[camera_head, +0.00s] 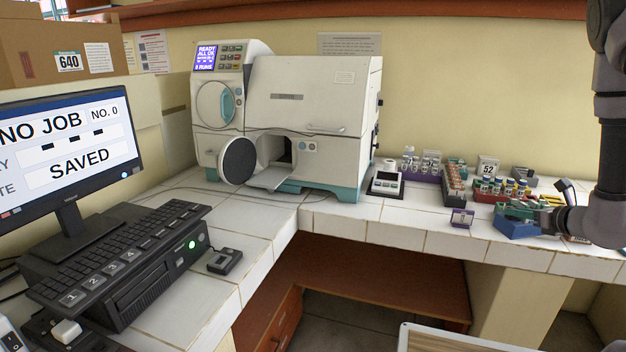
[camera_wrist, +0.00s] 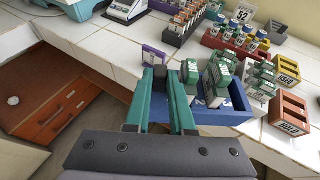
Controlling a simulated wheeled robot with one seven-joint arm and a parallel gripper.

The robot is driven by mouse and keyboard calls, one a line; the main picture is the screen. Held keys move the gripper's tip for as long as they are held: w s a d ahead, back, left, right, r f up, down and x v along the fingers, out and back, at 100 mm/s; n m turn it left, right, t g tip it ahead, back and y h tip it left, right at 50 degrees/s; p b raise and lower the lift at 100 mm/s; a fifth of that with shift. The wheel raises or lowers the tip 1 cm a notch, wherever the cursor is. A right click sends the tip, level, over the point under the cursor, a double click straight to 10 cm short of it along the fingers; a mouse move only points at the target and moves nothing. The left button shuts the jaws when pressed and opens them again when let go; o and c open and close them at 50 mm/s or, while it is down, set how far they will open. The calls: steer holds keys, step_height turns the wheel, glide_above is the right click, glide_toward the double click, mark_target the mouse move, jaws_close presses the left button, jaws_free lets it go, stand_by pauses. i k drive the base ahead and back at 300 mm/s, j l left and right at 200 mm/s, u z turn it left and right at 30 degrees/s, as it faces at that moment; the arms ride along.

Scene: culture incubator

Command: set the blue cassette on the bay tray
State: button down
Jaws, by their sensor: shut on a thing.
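The blue cassette (camera_wrist: 222,116) is an open blue box holding green-and-white pieces. It is at the right end of the tiled counter in the head view (camera_head: 514,229). My gripper (camera_wrist: 163,72) has teal fingers close together at the cassette's left side in the wrist view, and it also shows at the cassette in the head view (camera_head: 537,212). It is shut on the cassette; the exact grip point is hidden. The bay tray (camera_head: 270,179) is a pale flap sticking out of the white incubator's lower opening, beside an open round dark door (camera_head: 238,161). The tray looks bare.
A purple labelled holder (camera_head: 462,218) stands near the counter's front edge, left of the cassette. Vial racks (camera_head: 455,185), a red rack (camera_head: 483,197) and a small scale (camera_head: 387,182) stand behind. A monitor (camera_head: 70,145) and keyboard (camera_head: 115,255) fill the left. Counter before the incubator is mostly clear.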

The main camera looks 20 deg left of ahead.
mark_target(272, 175)
steer(key=u, duration=1.55)
steer(key=l, duration=0.1)
